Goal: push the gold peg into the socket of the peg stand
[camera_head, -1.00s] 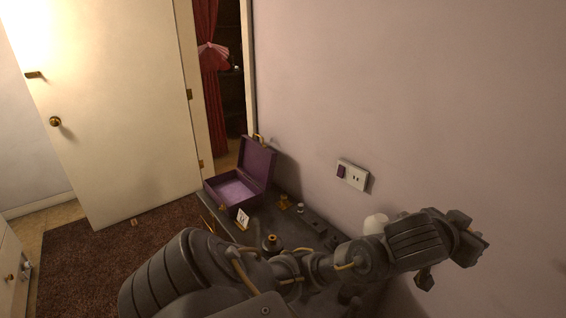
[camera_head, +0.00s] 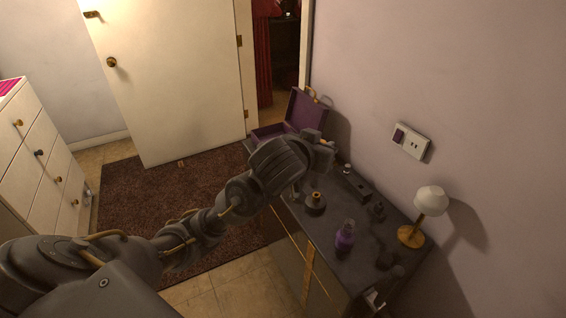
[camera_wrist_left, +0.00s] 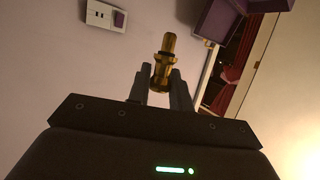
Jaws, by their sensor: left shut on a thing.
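The gold peg (camera_wrist_left: 164,62) is held between the two fingers of my left gripper (camera_wrist_left: 160,78) in the left wrist view, its stepped end sticking out past the fingertips. In the head view my left gripper (camera_head: 322,152) is over the back of the dark table, in front of the purple case; the peg cannot be made out there. A dark round base with a gold top (camera_head: 315,201) stands on the table just below the gripper; it may be the peg stand, but its socket cannot be made out.
The open purple case (camera_head: 306,112) is at the table's far end. Dark blocks (camera_head: 358,184), a purple bottle (camera_head: 345,236) and a white-shaded lamp (camera_head: 430,203) stand on the table (camera_head: 318,239). The wall with a socket plate (camera_head: 411,141) borders its right side.

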